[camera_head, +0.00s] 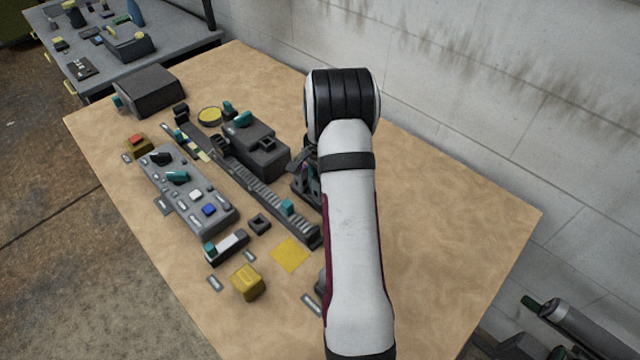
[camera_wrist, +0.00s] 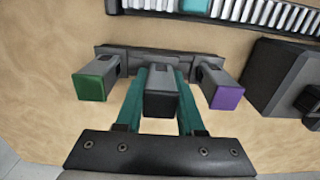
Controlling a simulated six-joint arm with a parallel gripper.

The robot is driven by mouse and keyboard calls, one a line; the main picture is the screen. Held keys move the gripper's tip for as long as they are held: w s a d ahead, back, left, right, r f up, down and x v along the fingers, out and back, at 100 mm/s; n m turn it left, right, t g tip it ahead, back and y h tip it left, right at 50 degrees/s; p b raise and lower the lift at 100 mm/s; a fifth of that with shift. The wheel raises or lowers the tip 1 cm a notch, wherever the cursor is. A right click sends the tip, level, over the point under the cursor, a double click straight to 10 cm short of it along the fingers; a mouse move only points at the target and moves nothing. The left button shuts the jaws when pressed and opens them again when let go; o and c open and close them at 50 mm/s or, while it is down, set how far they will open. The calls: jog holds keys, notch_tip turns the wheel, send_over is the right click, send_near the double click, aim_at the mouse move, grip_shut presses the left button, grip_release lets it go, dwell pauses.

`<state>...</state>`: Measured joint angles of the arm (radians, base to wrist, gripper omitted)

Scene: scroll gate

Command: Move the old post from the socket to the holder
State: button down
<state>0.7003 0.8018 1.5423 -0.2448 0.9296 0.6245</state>
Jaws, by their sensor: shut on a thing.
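My gripper (camera_wrist: 160,78) has its teal fingers shut on a dark, black-ended post (camera_wrist: 161,104) in the wrist view. The post is in line with the middle of a dark rack (camera_wrist: 118,53), which looks like the holder. A green-ended post (camera_wrist: 90,86) is on its left and a purple-ended post (camera_wrist: 227,96) on its right. I cannot tell how far the held post is seated in the rack. In the head view my arm hides most of the gripper and rack. A square opening, likely the socket (camera_head: 268,143), shows on top of a grey box (camera_head: 255,152).
A ridged rail (camera_head: 255,185) with a teal slider (camera_head: 288,206) runs left of my arm. A control panel (camera_head: 187,190), a yellow block (camera_head: 247,282) and a yellow square (camera_head: 290,255) lie farther left and in front. The table right of my arm is clear.

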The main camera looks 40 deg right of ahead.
jog(key=shift+f, duration=0.85)
grip_release()
dwell(0.5)
jog(key=shift+r, duration=3.55)
